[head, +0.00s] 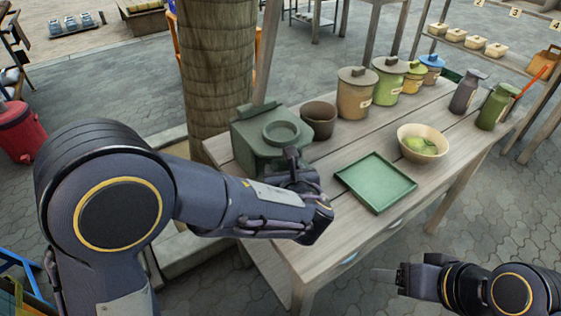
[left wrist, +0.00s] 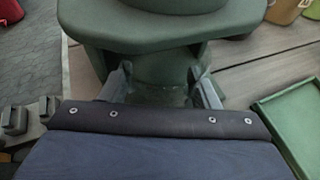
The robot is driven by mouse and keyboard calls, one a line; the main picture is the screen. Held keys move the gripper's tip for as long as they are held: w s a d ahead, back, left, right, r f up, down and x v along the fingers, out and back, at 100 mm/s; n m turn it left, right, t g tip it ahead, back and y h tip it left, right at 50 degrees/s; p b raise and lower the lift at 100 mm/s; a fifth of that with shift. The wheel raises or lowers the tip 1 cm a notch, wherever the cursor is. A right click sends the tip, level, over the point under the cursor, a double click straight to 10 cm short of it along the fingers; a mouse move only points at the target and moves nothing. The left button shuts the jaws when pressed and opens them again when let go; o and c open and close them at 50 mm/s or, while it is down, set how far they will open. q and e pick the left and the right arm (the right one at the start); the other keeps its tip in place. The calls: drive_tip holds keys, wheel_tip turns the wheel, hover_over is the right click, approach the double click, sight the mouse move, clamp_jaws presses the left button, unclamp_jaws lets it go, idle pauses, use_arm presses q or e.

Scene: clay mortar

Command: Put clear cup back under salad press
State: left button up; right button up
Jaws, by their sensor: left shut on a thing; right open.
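The dark green salad press (head: 252,150) stands at the left end of the wooden table, and its overhanging top (left wrist: 165,32) fills the upper left wrist view. My left gripper (head: 297,165) is at the front of the press, its tips partly hidden by my own arm. In the left wrist view the fingers of my left gripper (left wrist: 162,88) are beneath the overhang, closed around a faint see-through clear cup (left wrist: 160,92). The cup's outline is hard to see against the green, and I cannot tell if it touches the base. My right gripper (head: 392,277) is open and empty, off the table's front.
A green tray (head: 352,184) lies right of my left gripper. A bowl (head: 433,151) with greens, a brown pot (head: 318,119) and several lidded canisters (head: 355,97) stand farther along. A thick post (head: 217,75) rises behind the press.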

sight(281, 162)
use_arm(q)
drive_tip(key=shift+w, duration=0.55)
drive_tip(key=shift+w+a, duration=0.2)
drive_tip(key=shift+w, duration=0.45)
drive_tip(key=shift+w+a, duration=0.15)
drive_tip(key=shift+w, duration=0.45)
drive_tip(key=shift+w+f+b, duration=0.35)
drive_tip(key=shift+w+f, duration=0.05)
drive_tip(key=shift+f, duration=0.45)
drive_tip(key=shift+r, duration=0.1)
drive_tip(key=shift+f, duration=0.2)
drive_tip(key=o, duration=0.7)
drive_tip(key=shift+r, duration=0.1)
